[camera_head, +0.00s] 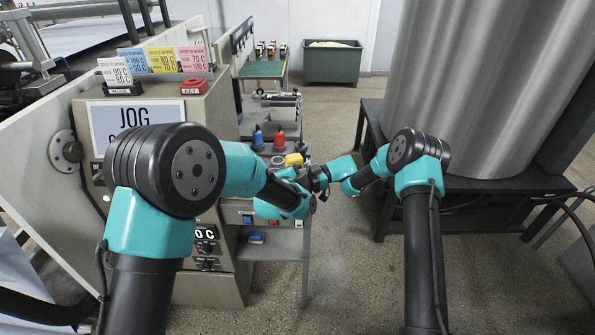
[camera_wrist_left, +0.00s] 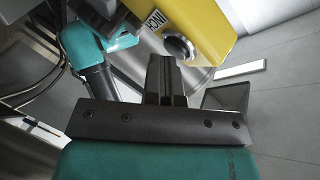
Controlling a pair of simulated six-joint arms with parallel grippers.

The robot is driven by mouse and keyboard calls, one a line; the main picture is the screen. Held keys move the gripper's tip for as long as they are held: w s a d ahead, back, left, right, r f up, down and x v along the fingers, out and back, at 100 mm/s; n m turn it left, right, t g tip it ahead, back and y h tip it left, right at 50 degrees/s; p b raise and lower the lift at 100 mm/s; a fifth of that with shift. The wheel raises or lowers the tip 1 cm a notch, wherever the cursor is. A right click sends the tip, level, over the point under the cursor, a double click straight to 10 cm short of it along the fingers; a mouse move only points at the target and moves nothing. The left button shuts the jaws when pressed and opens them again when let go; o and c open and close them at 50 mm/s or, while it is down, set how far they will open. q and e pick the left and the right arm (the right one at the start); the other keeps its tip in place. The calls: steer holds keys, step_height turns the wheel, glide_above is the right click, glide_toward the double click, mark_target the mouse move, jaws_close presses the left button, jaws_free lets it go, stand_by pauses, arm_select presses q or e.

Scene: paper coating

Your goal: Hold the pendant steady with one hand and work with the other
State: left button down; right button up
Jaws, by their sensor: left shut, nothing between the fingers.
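The yellow pendant (camera_head: 293,159) shows in the head view beyond where my two arms meet, at the edge of the grey bench. In the left wrist view the pendant (camera_wrist_left: 185,35) is large at the top, tilted, with an INCH label and a dark round button. My left gripper (camera_wrist_left: 167,75) is shut and empty, its fingers pointing at the pendant's lower end near the button; I cannot tell if they touch. My right arm (camera_head: 340,170) reaches in from the right to the same spot. Its fingers are too small and overlapped to read, so its hold is unclear.
A grey bench holds a blue bottle (camera_head: 258,138) and a red bottle (camera_head: 279,138). A beige JOG machine cabinet (camera_head: 135,120) stands on the left. A big metal roll (camera_head: 480,80) on a dark stand is on the right. Floor is clear between them.

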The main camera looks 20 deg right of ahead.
arm_select(q)
steer(key=shift+s, duration=0.15)
stand_by(0.7)
steer(key=shift+s, duration=0.7)
steer(key=shift+s, duration=0.1)
steer(key=s, duration=0.4)
steer(key=shift+s, duration=0.4)
stand_by(0.8)
arm_select(e)
steer(key=o, duration=0.8)
steer(key=shift+d, duration=0.1)
